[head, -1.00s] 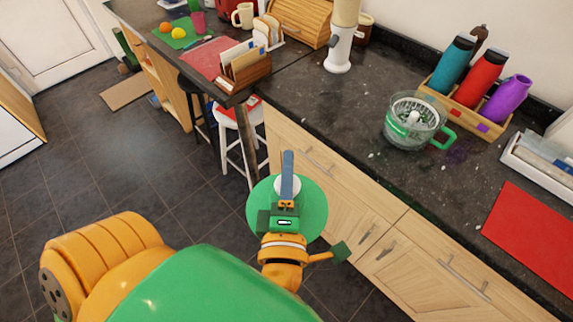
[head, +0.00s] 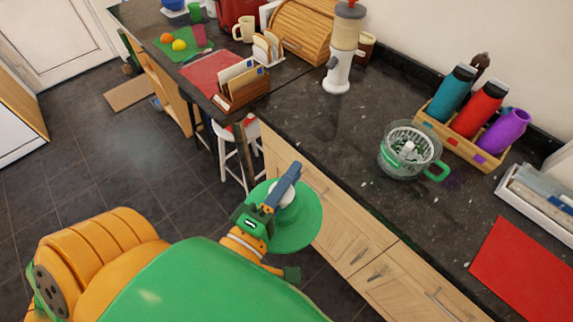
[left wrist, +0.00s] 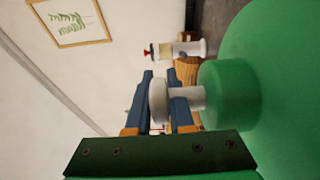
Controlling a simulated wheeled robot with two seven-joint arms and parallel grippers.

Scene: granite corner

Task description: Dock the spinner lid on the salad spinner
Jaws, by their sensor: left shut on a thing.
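The green round spinner lid (head: 302,226) is held by its white knob in my left gripper (head: 286,184), in front of the counter's cabinet doors. In the left wrist view the two blue fingers (left wrist: 158,95) are shut on the white knob (left wrist: 158,101), and the green lid (left wrist: 232,92) is beside it, cut off at the right. The salad spinner (head: 402,165), a clear bowl with a green handle and a basket inside, stands open-topped on the counter, to the upper right of the lid. My right gripper is not in view.
Behind the spinner, a wooden tray (head: 465,151) holds teal, red and purple bottles. A red mat (head: 524,268) and a white tray (head: 535,202) lie to the right. A grinder-like appliance (head: 340,60) stands farther back. The counter (head: 330,135) left of the spinner is clear.

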